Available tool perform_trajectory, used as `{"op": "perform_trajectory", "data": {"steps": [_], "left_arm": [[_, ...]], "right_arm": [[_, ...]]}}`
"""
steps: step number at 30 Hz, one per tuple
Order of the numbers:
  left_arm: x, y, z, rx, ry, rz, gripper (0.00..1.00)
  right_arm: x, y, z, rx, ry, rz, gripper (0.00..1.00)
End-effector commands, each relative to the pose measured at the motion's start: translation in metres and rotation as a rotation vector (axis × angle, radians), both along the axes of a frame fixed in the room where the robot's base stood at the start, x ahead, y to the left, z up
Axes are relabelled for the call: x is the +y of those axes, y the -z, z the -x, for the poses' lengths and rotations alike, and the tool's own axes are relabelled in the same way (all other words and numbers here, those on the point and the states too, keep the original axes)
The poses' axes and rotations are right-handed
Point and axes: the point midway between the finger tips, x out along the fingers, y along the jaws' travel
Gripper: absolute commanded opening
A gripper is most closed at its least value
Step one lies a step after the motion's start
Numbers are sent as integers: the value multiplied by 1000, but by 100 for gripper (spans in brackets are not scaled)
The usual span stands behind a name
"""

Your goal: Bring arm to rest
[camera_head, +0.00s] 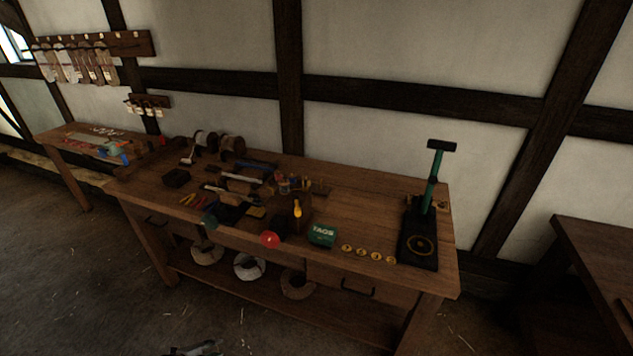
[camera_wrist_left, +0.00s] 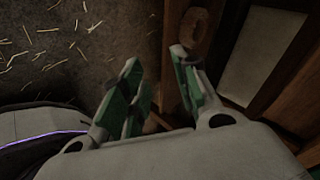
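My left gripper (camera_head: 196,349) shows only as a small grey tip at the bottom edge of the head view, in front of the workbench (camera_head: 365,205) and apart from it. In the left wrist view its two green-padded fingers (camera_wrist_left: 156,58) stand apart with nothing between them. Beyond them are the straw-strewn floor and dark wooden timber with a pale panel. My right gripper is in neither view.
On the bench, a green press (camera_head: 431,185) stands at the right, near a green TAGS box (camera_head: 322,235) and several brass discs (camera_head: 361,252). Tools and spools crowd its left half. Rope coils (camera_head: 249,266) lie on the lower shelf. Floor in front (camera_head: 90,290) is clear.

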Motion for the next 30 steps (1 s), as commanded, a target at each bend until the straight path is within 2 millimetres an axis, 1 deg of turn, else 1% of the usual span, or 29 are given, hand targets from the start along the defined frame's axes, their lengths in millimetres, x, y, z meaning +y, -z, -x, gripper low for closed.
{"op": "perform_trajectory", "data": {"steps": [1, 2, 3, 5, 6, 11, 12, 15, 17, 18, 20, 21, 24, 28, 30], "left_arm": [[20, 9, 12, 22, -73, -7, 30], [31, 13, 19, 35, -116, -11, 30], [47, 18, 27, 50, -174, -17, 30], [69, 26, 41, 74, -256, -28, 30], [84, 31, 51, 89, -311, -35, 30], [140, 47, 97, 153, -514, -65, 30], [153, 51, 109, 169, -563, -72, 30], [185, 58, 142, 208, -681, -92, 30], [203, 62, 163, 232, -749, -104, 30], [214, 64, 177, 248, -794, -114, 30], [232, 67, 199, 272, -862, -127, 30], [242, 68, 214, 287, -905, -135, 30], [267, 70, 251, 324, -1011, -156, 30], [292, 70, 294, 366, -1126, -180, 30], [302, 70, 311, 382, -1172, -190, 30]], "right_arm": [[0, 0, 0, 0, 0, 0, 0], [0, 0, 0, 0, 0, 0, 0], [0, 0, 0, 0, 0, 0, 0], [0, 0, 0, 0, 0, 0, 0], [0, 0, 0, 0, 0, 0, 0], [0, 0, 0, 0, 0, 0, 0], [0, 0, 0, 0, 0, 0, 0], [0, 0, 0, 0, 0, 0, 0], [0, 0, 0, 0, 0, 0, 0], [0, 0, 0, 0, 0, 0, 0], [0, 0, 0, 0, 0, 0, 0], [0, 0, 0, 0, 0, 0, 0], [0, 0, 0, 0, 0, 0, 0], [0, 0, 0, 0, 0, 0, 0], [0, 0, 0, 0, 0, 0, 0]]}}
